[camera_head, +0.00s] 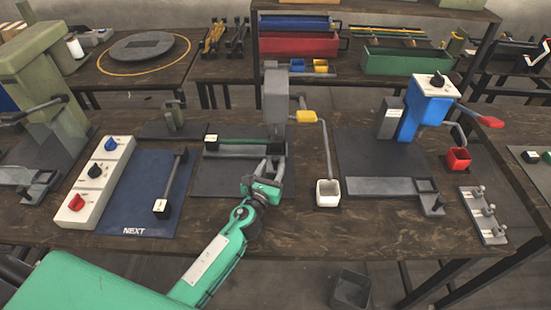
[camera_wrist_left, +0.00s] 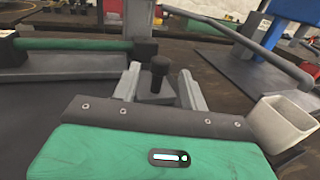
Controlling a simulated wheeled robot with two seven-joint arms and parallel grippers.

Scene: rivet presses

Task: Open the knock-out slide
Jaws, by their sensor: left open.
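A grey press (camera_head: 277,95) stands on a dark base plate at the middle of the bench. A green bar (camera_head: 238,142) runs along that plate and also shows in the wrist view (camera_wrist_left: 85,46). Which part is the knock-out slide I cannot tell for sure. My left gripper (camera_head: 272,168) is over the front of the plate, below the press head. In the wrist view its two fingers (camera_wrist_left: 158,88) are apart, with an upright black knob (camera_wrist_left: 158,72) between them. Contact with the knob cannot be made out. My right gripper is out of view.
A white cup (camera_head: 327,193) stands right of the gripper, under a bent tube. A blue press (camera_head: 424,112) with a red handle is at right. A white control box (camera_head: 97,180) and blue NEXT mat (camera_head: 135,213) lie left. The bench front (camera_head: 370,228) is mostly clear.

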